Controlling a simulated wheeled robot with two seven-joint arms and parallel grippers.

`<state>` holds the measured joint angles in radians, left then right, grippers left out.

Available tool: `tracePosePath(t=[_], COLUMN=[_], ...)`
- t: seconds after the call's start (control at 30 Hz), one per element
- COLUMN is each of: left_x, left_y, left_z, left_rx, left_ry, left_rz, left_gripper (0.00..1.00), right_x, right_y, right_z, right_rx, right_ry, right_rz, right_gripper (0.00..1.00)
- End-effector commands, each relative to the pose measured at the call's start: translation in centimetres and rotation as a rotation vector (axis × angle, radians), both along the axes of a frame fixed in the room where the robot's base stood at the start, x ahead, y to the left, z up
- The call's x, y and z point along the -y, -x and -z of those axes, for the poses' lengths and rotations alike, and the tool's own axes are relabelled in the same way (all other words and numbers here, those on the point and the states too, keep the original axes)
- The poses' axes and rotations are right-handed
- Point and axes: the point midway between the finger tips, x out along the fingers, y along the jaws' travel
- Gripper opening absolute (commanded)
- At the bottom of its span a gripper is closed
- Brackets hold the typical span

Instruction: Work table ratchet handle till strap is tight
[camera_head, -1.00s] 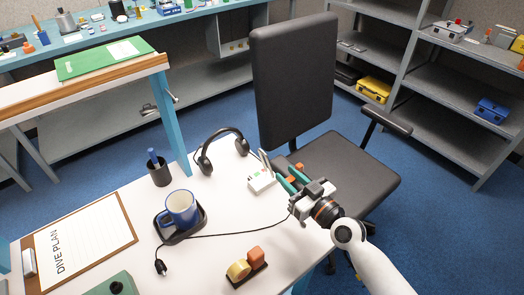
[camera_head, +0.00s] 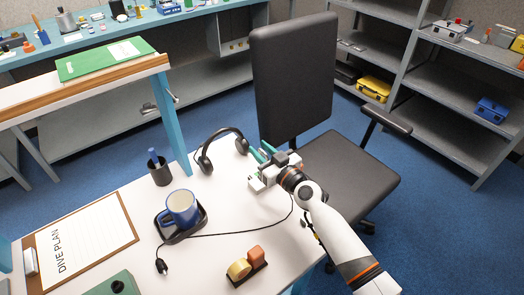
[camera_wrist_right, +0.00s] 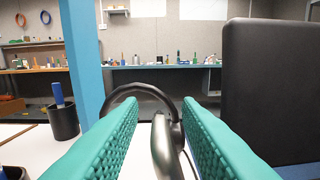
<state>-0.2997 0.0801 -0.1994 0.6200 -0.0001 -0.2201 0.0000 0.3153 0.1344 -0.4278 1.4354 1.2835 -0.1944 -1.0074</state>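My right gripper (camera_head: 262,151) is above the far right part of the white table, over a small white device (camera_head: 256,184). It partly hides that device. In the right wrist view its two teal fingers (camera_wrist_right: 160,135) are apart. A dark grey upright piece shows in the gap between them; I cannot tell whether it belongs to the headset or is a handle. The black headset (camera_head: 205,160) stands just beyond and left of the fingers, and its band also shows in the right wrist view (camera_wrist_right: 125,92). I cannot clearly make out a ratchet or strap. My left gripper is not in view.
A blue mug (camera_head: 180,208) on a black tray, a pen cup (camera_head: 160,172), a clipboard (camera_head: 85,240) and a black cable (camera_head: 225,234) occupy the white table. An office chair (camera_head: 292,80) stands close behind the gripper.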

Motion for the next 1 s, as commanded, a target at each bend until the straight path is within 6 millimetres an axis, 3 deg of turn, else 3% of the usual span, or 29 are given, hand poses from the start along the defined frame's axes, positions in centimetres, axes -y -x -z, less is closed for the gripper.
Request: tracePosePath(t=[0.1, 0.3, 0.73, 1.0], left_x=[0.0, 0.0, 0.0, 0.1], left_y=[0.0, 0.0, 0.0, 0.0], left_z=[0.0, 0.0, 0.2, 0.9], left_rx=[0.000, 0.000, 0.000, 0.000], left_ry=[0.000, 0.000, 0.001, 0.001], left_rz=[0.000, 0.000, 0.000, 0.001], left_gripper=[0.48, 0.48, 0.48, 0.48], right_x=[0.0, 0.0, -0.3, -1.8], right_y=[0.0, 0.0, 0.3, 1.3], right_z=[0.0, 0.0, 0.2, 1.0], right_rx=[0.000, -0.001, 0.016, 0.101], right_ry=[0.000, -0.001, 0.025, 0.152], right_rz=[0.000, 0.000, 0.001, -0.002], right_gripper=[0.31, 0.00, 0.00, 0.00])
